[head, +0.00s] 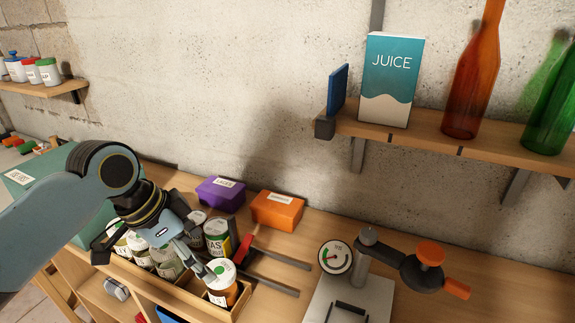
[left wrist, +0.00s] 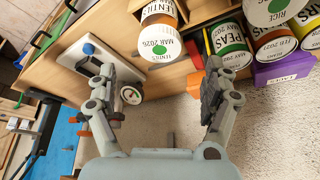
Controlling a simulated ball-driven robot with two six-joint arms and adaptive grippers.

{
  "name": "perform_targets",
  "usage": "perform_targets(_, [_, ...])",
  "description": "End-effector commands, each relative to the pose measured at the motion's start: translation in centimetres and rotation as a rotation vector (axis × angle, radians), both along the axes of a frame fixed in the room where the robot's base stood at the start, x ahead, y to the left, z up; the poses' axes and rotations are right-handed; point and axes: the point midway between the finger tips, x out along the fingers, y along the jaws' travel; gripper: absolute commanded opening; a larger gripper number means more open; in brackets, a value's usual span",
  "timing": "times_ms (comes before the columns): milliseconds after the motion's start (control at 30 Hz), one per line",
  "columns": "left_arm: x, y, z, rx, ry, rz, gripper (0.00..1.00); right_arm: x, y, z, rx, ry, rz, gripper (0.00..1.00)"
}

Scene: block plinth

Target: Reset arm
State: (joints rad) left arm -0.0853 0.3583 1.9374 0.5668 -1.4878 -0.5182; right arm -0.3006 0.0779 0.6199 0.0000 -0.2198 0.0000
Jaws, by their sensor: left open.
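My left gripper (head: 150,258) is open above the wooden tray of cans at the lower left of the head view. It also shows in the left wrist view (left wrist: 153,75), with its two fingers wide apart and nothing between the tips. A can with a white lid and green dot (head: 221,272) stands at the tray's right end, beside the gripper. The lentils can (left wrist: 158,38) shows beyond the fingers in the left wrist view. Several more cans (head: 217,238) stand close by, partly hidden by the gripper. My right gripper is not in view.
A purple box (head: 220,194) and an orange box (head: 277,211) stand behind the cans. Red-handled tools (head: 245,250) lie right of them. A device with a dial (head: 336,257) stands farther right. A wall shelf (head: 440,138) holds a juice carton (head: 390,82) and bottles.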

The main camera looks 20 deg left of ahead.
Motion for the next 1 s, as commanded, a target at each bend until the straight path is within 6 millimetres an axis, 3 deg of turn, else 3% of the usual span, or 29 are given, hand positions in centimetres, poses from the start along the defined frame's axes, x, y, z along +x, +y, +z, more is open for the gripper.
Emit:
perform_targets(167, [-1.7, -0.7, -0.3, 0.01, 0.012, 0.038, 0.84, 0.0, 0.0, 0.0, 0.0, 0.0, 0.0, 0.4])
perform_targets(500, [-11.2, -2.0, 0.9, 0.081, 0.043, 0.356, 0.84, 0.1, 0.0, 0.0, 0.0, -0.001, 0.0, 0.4])
perform_targets(767, [-16.5, -1.2, 3.5, 0.121, 0.039, 0.598, 0.84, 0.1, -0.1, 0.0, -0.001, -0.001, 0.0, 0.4])
perform_targets(1000, [-15.5, -0.7, -2.9, 0.13, 0.056, 0.611, 0.84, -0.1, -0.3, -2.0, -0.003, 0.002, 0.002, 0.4])
